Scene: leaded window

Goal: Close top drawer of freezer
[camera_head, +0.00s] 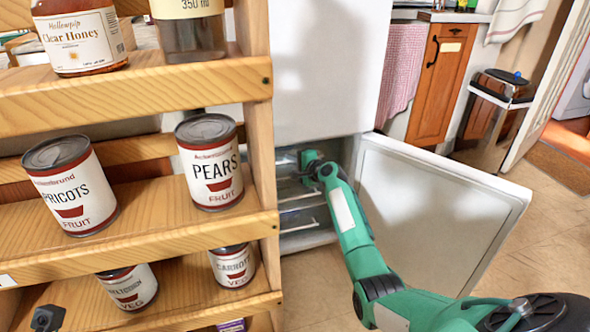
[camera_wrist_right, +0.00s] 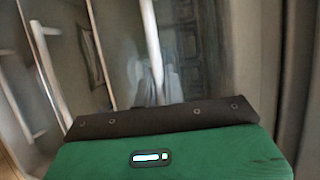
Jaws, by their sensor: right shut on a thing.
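The freezer (camera_head: 318,235) is the lower compartment of a white fridge, and its door (camera_head: 440,215) stands open to the right. Clear drawers with pale edges show inside, partly hidden by my right arm; the top drawer (camera_head: 284,163) is near the upper opening. My right gripper (camera_head: 306,160) is at the top drawer's front. In the right wrist view, its blurred fingers (camera_wrist_right: 158,84) are at a pale drawer edge (camera_wrist_right: 151,45), shut on it. How far the drawer stands out is unclear. A dark grey tip (camera_head: 47,318) at the bottom left may be my left gripper.
A wooden shelf (camera_head: 150,240) with cans and jars stands close on the left, beside the freezer opening. The open door bounds the space right of my right arm. An orange cabinet (camera_head: 440,85) and a bin (camera_head: 495,105) stand farther back. Floor (camera_head: 545,250) is clear at right.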

